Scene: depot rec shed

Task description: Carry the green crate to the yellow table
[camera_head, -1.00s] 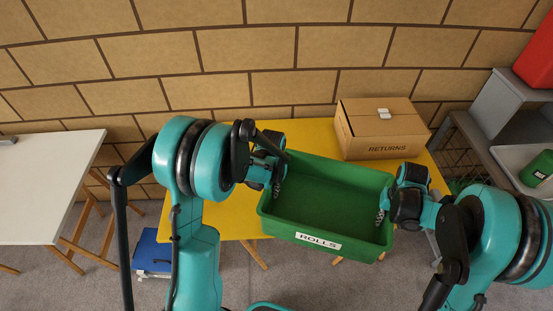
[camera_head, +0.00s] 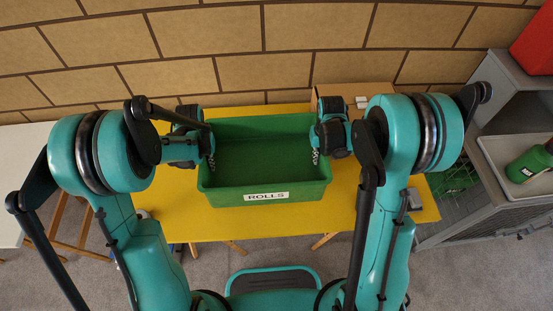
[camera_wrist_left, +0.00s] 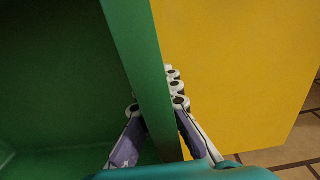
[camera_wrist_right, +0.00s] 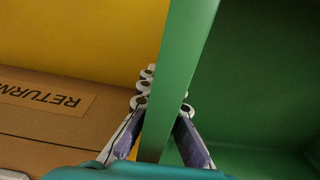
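The green crate (camera_head: 265,196), labelled ROLLS, is empty and level over the yellow table (camera_head: 240,224). I cannot tell whether its base touches the tabletop. My left gripper (camera_head: 209,155) is shut on the crate's left wall; in the left wrist view its fingers (camera_wrist_left: 157,108) lie on both sides of the wall (camera_wrist_left: 140,65). My right gripper (camera_head: 316,154) is shut on the right wall; in the right wrist view its fingers (camera_wrist_right: 164,106) straddle that wall (camera_wrist_right: 182,50). The table also shows beside the crate in the left wrist view (camera_wrist_left: 235,70).
A cardboard RETURNS box (camera_wrist_right: 40,115) stands on the table close to the crate's right, mostly hidden behind my right arm in the head view. A grey unit with a tray (camera_head: 510,190) and green canister (camera_head: 528,165) stands right. A white table (camera_head: 22,165) is left. Bare tabletop shows in front.

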